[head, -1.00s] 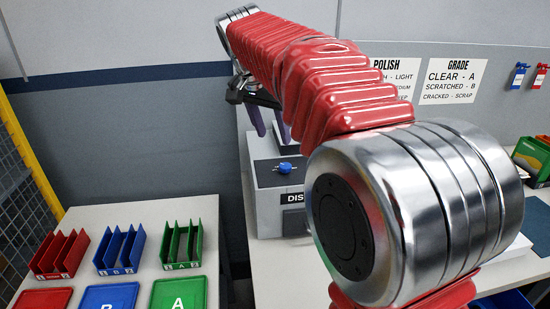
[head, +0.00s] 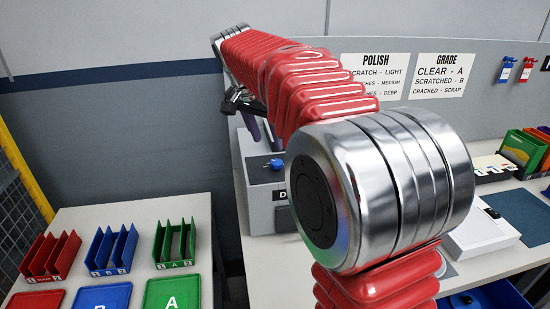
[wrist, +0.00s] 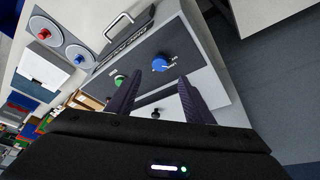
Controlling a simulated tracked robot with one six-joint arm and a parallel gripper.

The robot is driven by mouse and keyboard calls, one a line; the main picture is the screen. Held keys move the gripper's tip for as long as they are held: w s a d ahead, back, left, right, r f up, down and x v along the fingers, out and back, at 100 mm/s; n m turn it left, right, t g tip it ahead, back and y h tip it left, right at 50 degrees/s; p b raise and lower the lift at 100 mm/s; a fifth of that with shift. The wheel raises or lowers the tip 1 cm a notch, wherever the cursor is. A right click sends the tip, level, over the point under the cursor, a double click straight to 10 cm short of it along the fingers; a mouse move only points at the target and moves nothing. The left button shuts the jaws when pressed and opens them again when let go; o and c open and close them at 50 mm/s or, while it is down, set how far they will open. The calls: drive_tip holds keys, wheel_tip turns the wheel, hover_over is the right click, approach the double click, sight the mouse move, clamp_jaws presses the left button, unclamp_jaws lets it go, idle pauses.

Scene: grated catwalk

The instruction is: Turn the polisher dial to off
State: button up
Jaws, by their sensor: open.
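A grey box-shaped unit with a dark top panel (wrist: 180,45) fills the middle of the wrist view. A blue dial (wrist: 160,63) with a pale pointer mark sits on this panel, with small lettering that I cannot read. A green knob (wrist: 119,80) sits beside it, partly behind a finger. My gripper (wrist: 154,85) is open and empty; its two dark purple fingers point at the panel, with the blue dial just beyond the gap, apparently untouched. In the head view the blue dial (head: 275,164) shows on the unit, below my gripper (head: 253,127), which is partly hidden by my arm.
The wrist view shows round plates with a red knob (wrist: 44,34) and a blue knob (wrist: 79,59), and a metal handle (wrist: 127,20). In the head view, red, blue and green racks (head: 175,243) stand on the left table. Polish and grade signs (head: 440,80) hang behind.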

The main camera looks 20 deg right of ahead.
sight(276, 162)
drive_tip(key=x, duration=0.9)
drive_tip(key=shift+w+d+f, duration=0.1)
drive_tip(key=shift+f, duration=0.05)
drive_tip(key=c, duration=1)
